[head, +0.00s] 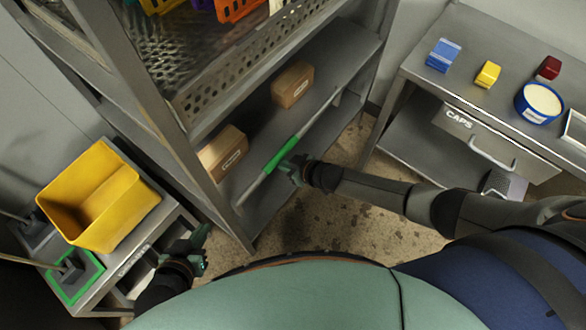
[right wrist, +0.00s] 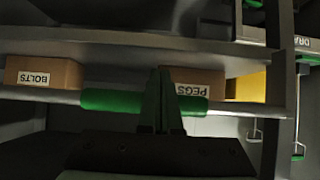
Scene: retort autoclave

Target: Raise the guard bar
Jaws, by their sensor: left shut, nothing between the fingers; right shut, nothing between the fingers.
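The guard bar (head: 312,121) is a thin grey bar with a green grip (head: 280,156) at its middle. It runs across the front of the lower shelf, and in the right wrist view the green grip (right wrist: 112,101) lies level across the picture. My right gripper (head: 294,168) is shut and empty, right at the green grip. In the right wrist view its fingers (right wrist: 160,100) hide part of the grip; I cannot tell whether they touch it. My left gripper (head: 203,245) is shut and empty, low at the left, away from the bar.
Two cardboard boxes, one marked BOLTS (right wrist: 40,76) and one marked PEGS (right wrist: 192,80), sit behind the bar. A perforated tray (head: 225,75) is above. A yellow bin (head: 95,195) stands left; a bench with a CAPS drawer (head: 500,140) stands right.

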